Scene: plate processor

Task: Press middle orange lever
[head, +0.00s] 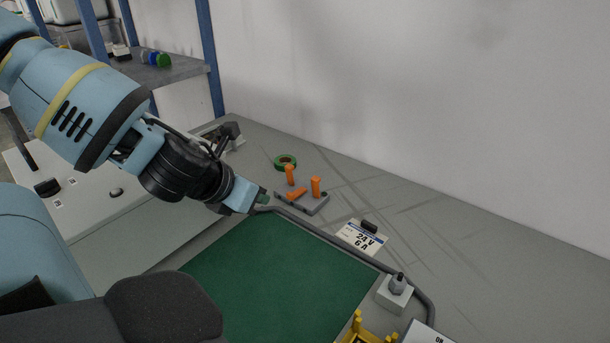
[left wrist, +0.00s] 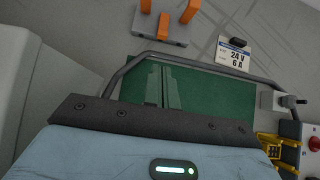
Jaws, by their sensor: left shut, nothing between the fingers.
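Three orange levers stand on a grey base (head: 318,207) behind the green mat. The left lever (head: 289,175) and right lever (head: 315,186) stand up. The middle lever (head: 297,193) leans down towards the near side, unlike the other two. In the left wrist view the middle lever (left wrist: 164,26) sits at the top between the left lever (left wrist: 145,6) and right lever (left wrist: 189,11). My left gripper (head: 262,197) is shut and empty, just left of the base and apart from the levers. Its fingers (left wrist: 163,86) show over the mat. My right gripper is not in view.
A grey bent rail (head: 335,239) runs along the far edge of the green mat (head: 275,270). A green ring (head: 285,161) lies behind the levers. A "24V 6A" label (head: 362,237) and a switch box (head: 395,292) are to the right. A white wall stands behind.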

